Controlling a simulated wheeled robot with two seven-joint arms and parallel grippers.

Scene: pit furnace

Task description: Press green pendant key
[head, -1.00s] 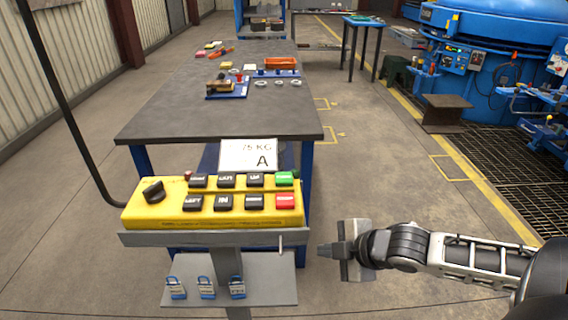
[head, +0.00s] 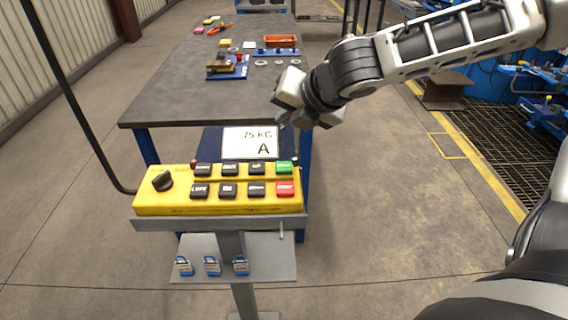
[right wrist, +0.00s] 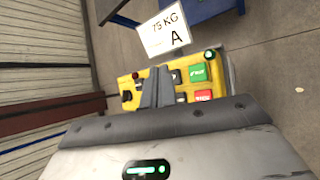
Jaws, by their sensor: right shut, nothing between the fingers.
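The yellow pendant box (head: 225,208) lies on a grey stand, with a black knob at left and two rows of keys. The green key (head: 284,167) is at the right end of the upper row, above a red key (head: 285,188). My right gripper (head: 284,118) is shut and empty, raised above and behind the green key, apart from it. In the right wrist view the green key (right wrist: 199,74) shows to the right of the shut fingers (right wrist: 156,90), which hide some black keys. My left gripper is not in view.
A white "75 KG A" sign (head: 249,143) stands just behind the pendant, near my right gripper. A dark worktable (head: 180,95) with small parts is beyond. Padlocks (head: 212,266) sit on the shelf below.

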